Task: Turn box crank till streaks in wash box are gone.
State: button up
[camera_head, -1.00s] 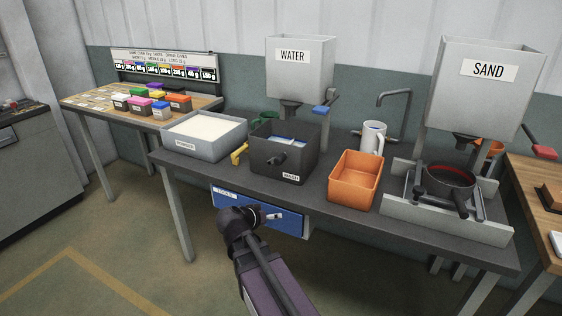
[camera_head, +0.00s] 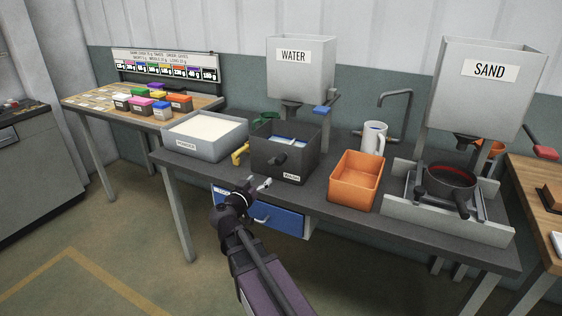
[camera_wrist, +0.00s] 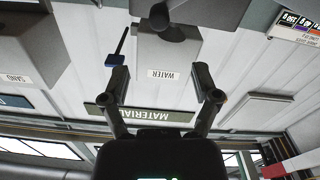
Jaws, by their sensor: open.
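The dark grey wash box (camera_head: 262,158) stands on the workbench, its WASH label at the lower right of the front. White and blue shows inside the box; I cannot make out streaks. My gripper (camera_head: 259,184) is in front of and below the box, by the bench's front edge, apart from the crank. In the wrist view (camera_wrist: 162,90) its two fingers are spread with nothing between them.
A grey bin of white powder (camera_head: 178,143) and a yellow handle (camera_head: 239,154) are left of the wash box. An orange bin (camera_head: 355,192) is at its right. The WATER hopper (camera_head: 300,79) hangs above and behind. A blue drawer (camera_head: 283,220) is under the bench.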

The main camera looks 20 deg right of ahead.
aim_at(277, 163)
jog(key=shift+w+d, duration=0.1)
jog(key=shift+d, duration=0.05)
jog(key=x, duration=1.3)
jog(key=shift+w+d, duration=0.15)
jog(key=shift+d, duration=0.05)
grip_shut()
jog(key=shift+d, duration=0.15)
